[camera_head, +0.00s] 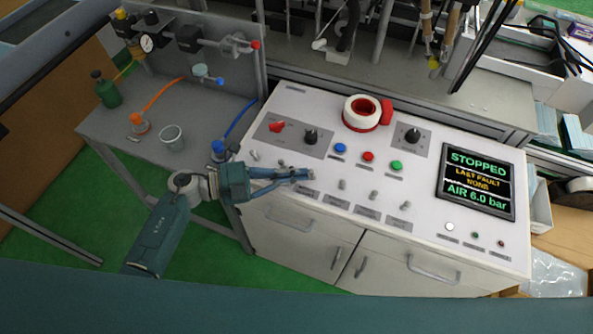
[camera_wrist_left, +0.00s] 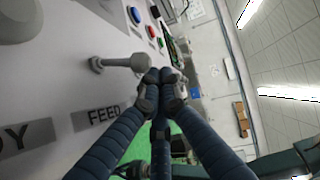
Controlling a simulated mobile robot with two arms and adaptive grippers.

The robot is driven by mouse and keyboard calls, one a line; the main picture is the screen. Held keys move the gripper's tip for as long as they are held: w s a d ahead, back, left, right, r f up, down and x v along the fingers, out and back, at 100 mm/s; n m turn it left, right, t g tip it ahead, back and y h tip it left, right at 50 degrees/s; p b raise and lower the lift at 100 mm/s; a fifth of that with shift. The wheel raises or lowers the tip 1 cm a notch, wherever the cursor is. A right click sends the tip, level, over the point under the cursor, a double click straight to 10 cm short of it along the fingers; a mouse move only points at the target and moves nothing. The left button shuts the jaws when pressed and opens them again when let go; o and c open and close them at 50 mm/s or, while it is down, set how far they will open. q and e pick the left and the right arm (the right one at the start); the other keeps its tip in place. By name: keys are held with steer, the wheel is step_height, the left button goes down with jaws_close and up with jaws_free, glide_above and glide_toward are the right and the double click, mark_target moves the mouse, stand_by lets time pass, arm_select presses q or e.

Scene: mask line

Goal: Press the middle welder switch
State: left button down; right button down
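A row of metal toggle switches runs along the white control panel (camera_head: 470,235) in the head view. Uncovered ones include a switch (camera_head: 342,184), a switch (camera_head: 374,194) and a switch (camera_head: 406,205). Their small labels are too blurred to read there, so I cannot tell which is the middle welder switch. My left gripper (camera_head: 304,174) is above the left part of this row, fingertips together and empty. In the left wrist view, the fingertips (camera_wrist_left: 160,88) are close beside the tip of a toggle switch (camera_wrist_left: 122,63) near a FEED label (camera_wrist_left: 103,115). Contact is unclear. My right gripper is not in view.
Blue (camera_head: 340,148), red (camera_head: 368,156) and green (camera_head: 396,165) buttons lie behind the switches. A display (camera_head: 476,182) reads STOPPED. A grey side table (camera_head: 110,125) with hoses and a cup (camera_head: 172,137) is at left.

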arm_select(q)
steer(key=shift+w+r+n+g+y+p, duration=0.25)
steer(key=shift+r+n+y+p, duration=0.2)
steer(key=shift+p, duration=0.95)
steer(key=shift+w+d+n+g+y+p, duration=0.2)
steer(key=shift+n+g+p, duration=0.25)
steer(key=shift+n+p, duration=0.35)
steer(key=shift+w, duration=0.15)
